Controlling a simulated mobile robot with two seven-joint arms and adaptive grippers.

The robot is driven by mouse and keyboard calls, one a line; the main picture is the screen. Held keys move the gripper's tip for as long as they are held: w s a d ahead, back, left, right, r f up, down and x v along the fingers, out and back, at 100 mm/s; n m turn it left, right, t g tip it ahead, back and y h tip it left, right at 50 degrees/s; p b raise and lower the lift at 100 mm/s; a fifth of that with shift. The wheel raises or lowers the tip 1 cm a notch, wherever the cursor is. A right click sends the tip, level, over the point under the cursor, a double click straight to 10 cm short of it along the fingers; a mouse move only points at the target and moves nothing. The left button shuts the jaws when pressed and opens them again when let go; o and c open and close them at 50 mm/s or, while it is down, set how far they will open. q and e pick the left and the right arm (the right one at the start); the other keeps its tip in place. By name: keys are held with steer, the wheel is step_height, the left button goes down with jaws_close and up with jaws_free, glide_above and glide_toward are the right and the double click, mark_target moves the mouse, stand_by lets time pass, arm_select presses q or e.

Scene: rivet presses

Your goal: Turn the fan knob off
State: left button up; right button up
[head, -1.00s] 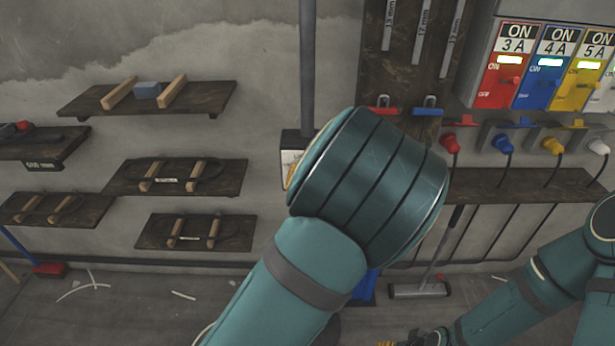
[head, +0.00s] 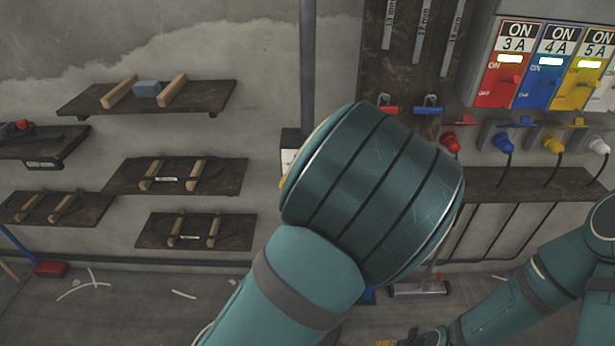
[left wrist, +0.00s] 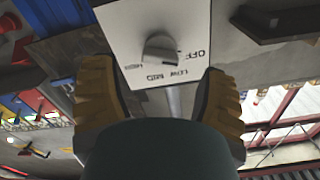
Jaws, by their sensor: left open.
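The fan knob (left wrist: 160,48) is a grey dial on a white plate (left wrist: 125,22) in the left wrist view. The plate reads OFF, LOW, MED and another label; OFF is on the right. I cannot tell which label the knob points at. My left gripper (left wrist: 157,72) is open, its orange-and-black fingers on either side below the knob, with no clear contact. In the head view my left forearm hides this gripper and the knob; a box edge (head: 289,158) shows by the pipe. My right gripper is at most a yellowish bit (head: 385,342) at the bottom edge.
A vertical pipe (head: 307,70) runs above the box. Wall shelves (head: 205,97) with wooden blocks hang on the left. Colored breaker switches (head: 505,85) and plugs (head: 450,142) are on the right. A squeegee (head: 420,289) stands low on the floor.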

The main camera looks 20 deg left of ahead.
arm_select(q)
steer(key=shift+v, duration=1.55)
steer(key=shift+a, duration=0.1)
steer(key=s+a+f+n+g+h, duration=0.15)
steer(key=f+g, duration=0.25)
steer(key=f, duration=0.6)
steer(key=s+f+g+h, duration=0.1)
steer(key=s+f+g, duration=0.25)
steer(key=f, duration=0.55)
steer(key=s+d+f+g+h, duration=0.3)
steer(key=s+f+g, duration=0.1)
steer(key=s, duration=0.2)
steer(key=s+d+f+n+g+h, duration=0.1)
steer(key=s+d+f+g+h, duration=0.2)
steer(key=s+f+g, duration=0.1)
steer(key=shift+s+d+f, duration=0.3)
steer(key=shift+s+f, duration=0.35)
steer(key=shift+s, duration=0.45)
